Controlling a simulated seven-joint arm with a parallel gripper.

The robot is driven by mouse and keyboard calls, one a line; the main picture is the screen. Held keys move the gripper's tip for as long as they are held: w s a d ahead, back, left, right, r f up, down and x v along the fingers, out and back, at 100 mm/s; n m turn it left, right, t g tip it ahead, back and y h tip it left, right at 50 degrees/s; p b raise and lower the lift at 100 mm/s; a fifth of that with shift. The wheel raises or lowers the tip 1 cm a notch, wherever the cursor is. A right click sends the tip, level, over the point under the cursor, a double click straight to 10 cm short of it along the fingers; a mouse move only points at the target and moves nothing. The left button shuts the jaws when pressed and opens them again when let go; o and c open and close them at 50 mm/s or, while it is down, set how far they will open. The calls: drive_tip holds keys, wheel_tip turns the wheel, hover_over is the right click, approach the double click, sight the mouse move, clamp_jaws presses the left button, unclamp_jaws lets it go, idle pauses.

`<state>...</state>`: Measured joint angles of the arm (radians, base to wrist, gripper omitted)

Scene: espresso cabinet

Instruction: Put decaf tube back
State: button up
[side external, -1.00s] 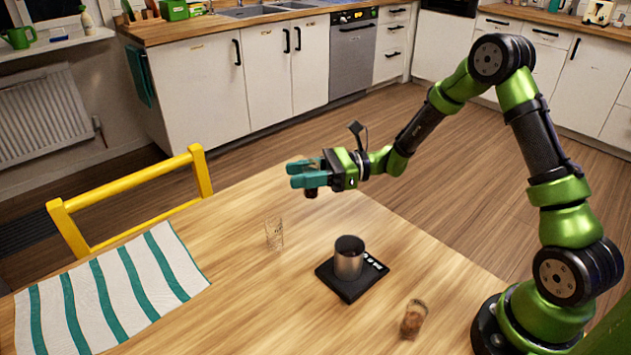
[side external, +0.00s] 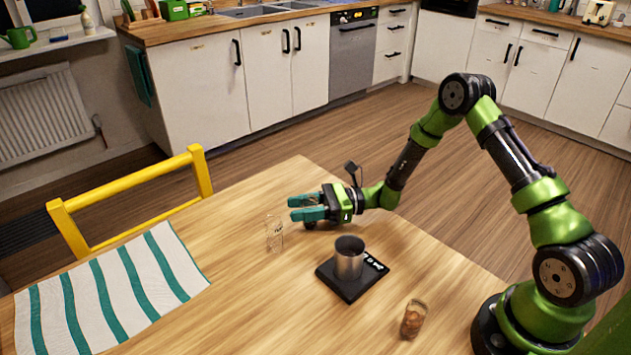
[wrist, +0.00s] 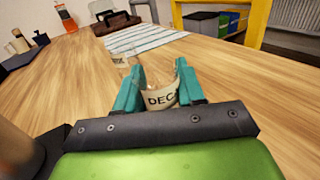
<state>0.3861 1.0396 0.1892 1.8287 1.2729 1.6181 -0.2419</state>
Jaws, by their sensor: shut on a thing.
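The clear decaf tube (wrist: 160,98), with a pale label reading "DEC…", is between the teal fingers of my gripper (wrist: 160,90) in the wrist view. The fingers are shut on it. In the side view my gripper (side external: 307,207) is low over the far part of the table, and the tube is mostly hidden by the fingers. I cannot tell whether the tube touches the table. Another clear glass tube (side external: 274,233) stands upright just left of my gripper. It also shows just beyond the fingers in the wrist view (wrist: 122,60), with a partly readable label.
A metal cup (side external: 349,262) stands on a black scale (side external: 343,288) in front of my gripper. A glass with brown contents (side external: 413,320) stands nearer my base. A striped cloth (side external: 110,285) lies at the left, beside a yellow chair (side external: 130,188). The table between is clear.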

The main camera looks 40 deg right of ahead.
drive_tip(key=shift+f, duration=0.15)
drive_tip(key=o, duration=1)
drive_tip(key=shift+o, duration=0.2)
drive_tip(key=shift+s+d, duration=0.2)
drive_tip(key=shift+d, duration=0.15)
drive_tip(key=v, duration=1.1)
drive_tip(key=shift+r, duration=0.25)
drive_tip(key=s+a+r+n+g+h, duration=0.1)
drive_tip(key=s+a+r+n+h, duration=0.1)
drive_tip(key=s+r+n+h, duration=0.4)
drive_tip(key=s+a+r+n+h, duration=0.3)
drive_tip(key=s+r+n+h, duration=0.4)
drive_tip(key=s+r+n, duration=0.6)
wheel_tip(320, 180, up, 2)
drive_tip(key=shift+n+g+h, duration=0.3)
drive_tip(key=shift+n+g, duration=0.1)
drive_tip(key=shift+n, duration=0.1)
